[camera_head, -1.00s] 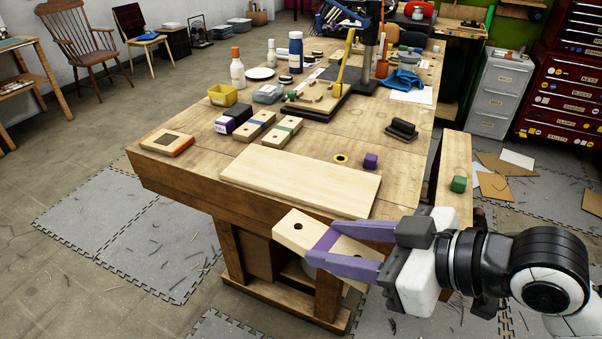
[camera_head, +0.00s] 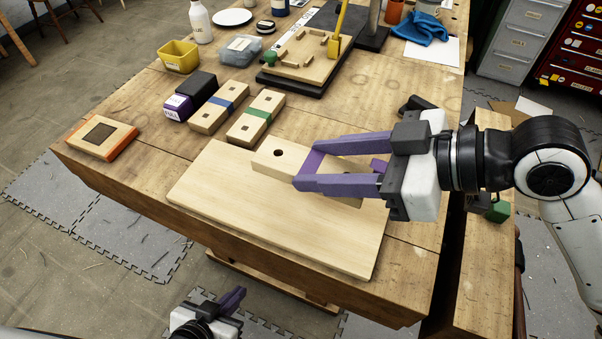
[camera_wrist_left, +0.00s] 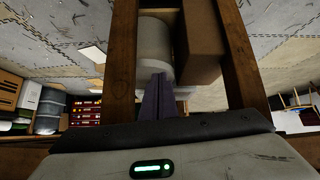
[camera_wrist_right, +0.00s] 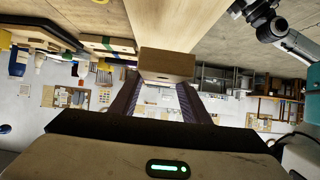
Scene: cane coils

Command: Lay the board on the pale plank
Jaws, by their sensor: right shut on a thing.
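The board, pale wood with a purple band and a dark hole (camera_head: 268,155), is in my right gripper (camera_head: 304,165), whose purple fingers are shut on it across the band. It is over the far right part of the pale plank (camera_head: 235,205), turned slightly against it. I cannot tell whether it touches. In the right wrist view the board's end (camera_wrist_right: 167,66) sits between the fingers with the plank (camera_wrist_right: 175,22) beyond it. My left gripper (camera_head: 235,297) is low in front of the bench, empty, its fingers together in the left wrist view (camera_wrist_left: 158,95).
Two similar boards, blue-banded (camera_head: 219,107) and green-banded (camera_head: 256,117), lie behind the plank beside a dark purple-labelled block (camera_head: 190,95). An orange-edged block (camera_head: 102,138) lies at left.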

